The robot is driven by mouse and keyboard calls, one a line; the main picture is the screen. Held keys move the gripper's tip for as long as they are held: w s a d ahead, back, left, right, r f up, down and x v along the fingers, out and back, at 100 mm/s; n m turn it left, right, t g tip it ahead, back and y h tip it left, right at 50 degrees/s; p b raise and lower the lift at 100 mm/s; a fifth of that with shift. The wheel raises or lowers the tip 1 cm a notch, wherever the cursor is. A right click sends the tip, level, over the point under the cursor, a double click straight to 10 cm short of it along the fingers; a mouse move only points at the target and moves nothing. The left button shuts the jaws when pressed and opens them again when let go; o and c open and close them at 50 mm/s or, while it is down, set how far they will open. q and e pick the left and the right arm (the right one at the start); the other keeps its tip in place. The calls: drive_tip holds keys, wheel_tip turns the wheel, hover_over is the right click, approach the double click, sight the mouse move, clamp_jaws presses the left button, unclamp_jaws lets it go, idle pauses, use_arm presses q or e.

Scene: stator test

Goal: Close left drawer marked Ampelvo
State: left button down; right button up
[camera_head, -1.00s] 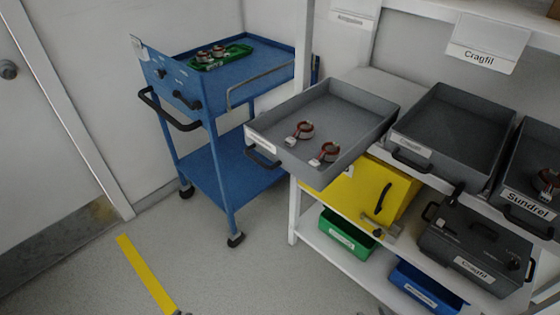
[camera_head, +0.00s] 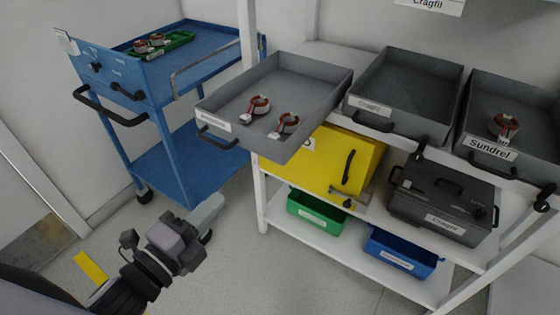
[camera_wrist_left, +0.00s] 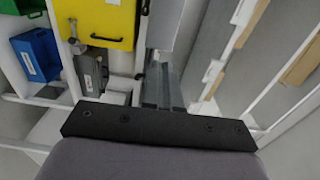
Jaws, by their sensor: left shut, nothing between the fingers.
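The left drawer (camera_head: 310,80) is a grey open tray, pulled out past the front of the white shelf. It holds two red-brown coil parts, a left one (camera_head: 260,105) and a right one (camera_head: 287,123). Its front carries a black handle (camera_head: 215,138) and a white label (camera_head: 214,121), too small to read. My left gripper (camera_head: 209,210) is shut and empty, below and in front of this drawer, apart from it. Its fingers also show in the left wrist view (camera_wrist_left: 160,85). My right gripper is not in view.
Grey drawers marked Cragfil (camera_head: 408,82) and Sundrel (camera_head: 515,110) sit to the right. A blue cart (camera_head: 190,170) stands at left.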

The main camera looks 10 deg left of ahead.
use_arm(q)
drive_tip(key=p, duration=0.2)
approach(269, 150)
drive_tip(key=x, duration=0.5)
drive_tip(key=shift+w, duration=0.15)
drive_tip(key=shift+x, duration=0.75)
